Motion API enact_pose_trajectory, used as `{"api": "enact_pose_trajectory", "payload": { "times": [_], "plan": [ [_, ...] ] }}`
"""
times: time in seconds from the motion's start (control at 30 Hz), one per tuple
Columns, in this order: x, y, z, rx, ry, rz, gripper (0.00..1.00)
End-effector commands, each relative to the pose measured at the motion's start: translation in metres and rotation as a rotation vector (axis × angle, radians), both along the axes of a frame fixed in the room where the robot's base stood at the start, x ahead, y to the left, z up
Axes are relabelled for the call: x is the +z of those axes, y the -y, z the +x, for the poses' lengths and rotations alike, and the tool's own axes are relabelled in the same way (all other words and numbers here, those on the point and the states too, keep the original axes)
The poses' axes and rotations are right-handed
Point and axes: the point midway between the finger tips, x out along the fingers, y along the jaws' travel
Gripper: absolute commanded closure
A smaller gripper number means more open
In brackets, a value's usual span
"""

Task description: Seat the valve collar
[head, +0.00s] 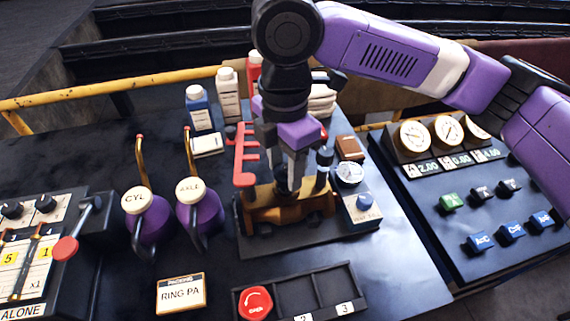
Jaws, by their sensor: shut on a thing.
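My gripper (290,180) points straight down over the brass-coloured valve body (318,205) on its dark base plate. Its silver fingers are shut on a small dark piece, which I take to be the valve collar. The fingers and the brass body hide most of the collar. I cannot tell whether it is seated or just above the body.
A red toothed bracket (243,157) stands close left of the fingers. Two purple oil cans (150,217) are left. A compartment tray (327,274) lies in front. Bottles (229,97) stand behind.

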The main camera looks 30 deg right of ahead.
Motion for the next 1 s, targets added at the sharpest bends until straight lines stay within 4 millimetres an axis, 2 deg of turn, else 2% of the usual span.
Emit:
{"api": "enact_pose_trajectory", "payload": {
  "times": [0.63, 0.67, 0.7, 0.77, 0.8, 1.0],
  "plan": [
    [-0.0056, -0.0002, 0.0003, 0.0, 0.001, 0.0, 1.0],
    [-0.0056, -0.0002, 0.0003, 0.0, 0.001, 0.0, 0.54],
    [-0.0056, -0.0002, 0.0003, 0.0, 0.001, 0.0, 0.46],
    [-0.0056, -0.0002, 0.0002, 0.0, 0.001, 0.0, 0.34],
    [-0.0057, -0.0002, 0.0002, 0.0, 0.001, 0.0, 0.32],
    [-0.0058, -0.0002, 0.0002, 0.0, 0.0, 0.0, 0.32]
  ]
}}
